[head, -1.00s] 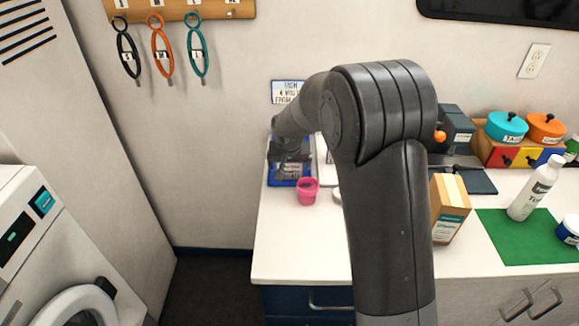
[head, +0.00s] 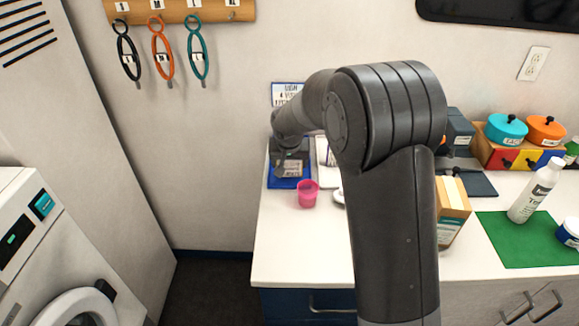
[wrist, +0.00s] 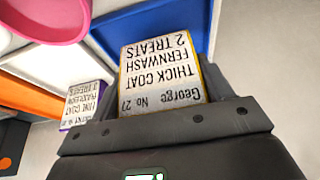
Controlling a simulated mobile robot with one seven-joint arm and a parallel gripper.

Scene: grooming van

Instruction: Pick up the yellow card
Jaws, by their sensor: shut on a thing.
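The yellow card (wrist: 163,72) is a pale printed card with a thin yellow edge, reading George, No 27, thick coat, Fernwash, 2 treats. My gripper (wrist: 172,112) is shut on its lower part in the wrist view, and the jaws hide that end. In the head view my gripper (head: 291,158) is over the blue tray (head: 288,184) at the counter's back left, with the card's pale face just visible. I cannot tell there how far the card is above the tray.
A pink cup (head: 308,195) stands close in front of the tray. A purple-edged card (wrist: 87,104) is beside my gripper in the wrist view. The front left counter is clear.

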